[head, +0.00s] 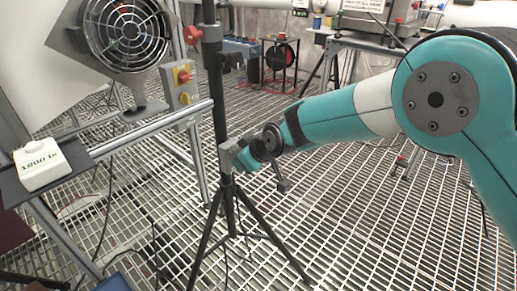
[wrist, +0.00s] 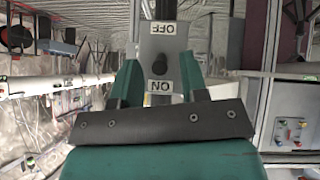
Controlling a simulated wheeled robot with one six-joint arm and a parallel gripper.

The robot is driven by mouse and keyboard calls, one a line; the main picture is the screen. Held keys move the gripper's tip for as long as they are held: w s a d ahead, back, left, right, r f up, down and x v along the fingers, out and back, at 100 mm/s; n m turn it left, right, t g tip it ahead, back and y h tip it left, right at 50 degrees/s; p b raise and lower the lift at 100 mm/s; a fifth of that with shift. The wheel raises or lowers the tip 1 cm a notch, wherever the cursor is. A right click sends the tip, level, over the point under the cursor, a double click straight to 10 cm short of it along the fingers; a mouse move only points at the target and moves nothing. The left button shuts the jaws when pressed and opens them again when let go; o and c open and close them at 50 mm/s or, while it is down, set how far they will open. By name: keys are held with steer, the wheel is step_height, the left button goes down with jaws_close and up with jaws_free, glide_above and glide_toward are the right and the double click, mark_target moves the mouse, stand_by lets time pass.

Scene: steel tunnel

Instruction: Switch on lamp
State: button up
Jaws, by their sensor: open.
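A black tripod stand (head: 222,120) rises from the floor grating and leaves the top of the head view; no lamp head is visible. A grey switch box (wrist: 170,50) on the stand is labelled OFF and ON, both upside down in the wrist view, with ON nearer my gripper. It also shows as a small grey block on the pole in the head view (head: 229,152). My gripper (wrist: 160,78) is open, its teal fingers either side of the box's ON end. I cannot tell whether they touch it.
A round fan (head: 126,33) and a control box with red and yellow knobs (head: 182,78) stand left. A white box marked 1800 lx (head: 42,163) sits on a rail-side shelf. A cable reel (head: 280,56) is behind. Grating right of the tripod is mostly clear.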

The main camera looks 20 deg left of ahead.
steer(key=p+v, duration=0.1)
steer(key=v, duration=1.5)
steer(key=shift+d+r, duration=0.2)
steer(key=shift+d, duration=0.1)
steer(key=shift+s, duration=0.15)
steer(key=s+d+r+m+g+h, duration=0.1)
steer(key=s+d+r+m, duration=0.2)
steer(key=d, duration=0.5)
steer(key=s+d+r+m+g+h, duration=0.1)
steer(key=s+d+r, duration=0.2)
steer(key=s+d, duration=0.3)
steer(key=s+d+m+g+h, duration=0.15)
steer(key=s+d+m, duration=0.25)
steer(key=s+d, duration=0.85)
step_height(320, 180, up, 19)
steer(key=p, duration=1.9)
steer(key=shift+a+r+g, duration=0.2)
steer(key=shift+g, duration=0.15)
